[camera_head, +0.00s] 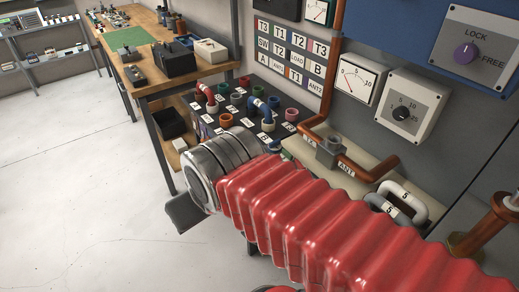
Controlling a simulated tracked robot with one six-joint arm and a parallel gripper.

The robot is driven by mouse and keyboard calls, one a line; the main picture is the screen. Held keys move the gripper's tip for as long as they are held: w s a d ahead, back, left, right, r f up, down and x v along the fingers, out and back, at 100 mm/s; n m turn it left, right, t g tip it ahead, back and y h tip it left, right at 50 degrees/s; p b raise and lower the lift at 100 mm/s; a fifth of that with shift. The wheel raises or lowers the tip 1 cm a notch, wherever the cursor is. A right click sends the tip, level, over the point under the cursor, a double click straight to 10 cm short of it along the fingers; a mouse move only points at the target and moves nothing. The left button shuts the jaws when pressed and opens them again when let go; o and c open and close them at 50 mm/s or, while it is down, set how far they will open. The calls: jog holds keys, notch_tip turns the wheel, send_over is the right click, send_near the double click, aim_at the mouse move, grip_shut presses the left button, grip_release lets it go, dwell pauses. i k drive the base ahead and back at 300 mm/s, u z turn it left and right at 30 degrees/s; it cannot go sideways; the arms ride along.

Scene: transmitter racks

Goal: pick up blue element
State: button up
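A blue element (259,106), a short curved piece with pale ends, stands on the dark socket board (240,92) by the wall. It is small in this view, and I cannot tell how its ends sit in the sockets. My red ribbed arm with its metal collar crosses the front of the view and hides the near part of the board. My gripper (190,211) shows only as a dark plate below the collar, in front of the board and lower in the picture than the blue element. The rest of it is hidden, so I cannot see whether it is open.
A similar red piece (206,93) stands left of the blue one, among several coloured ring sockets and white labels. Copper pipes (322,105) and a grey link marked 6 (395,206) are at right. A wooden workbench (150,80) stands behind. The floor at left is clear.

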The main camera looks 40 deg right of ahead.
aim_at(275, 147)
jog(key=u, duration=0.25)
jog(key=i, duration=2.45)
jog(key=z, duration=1.45)
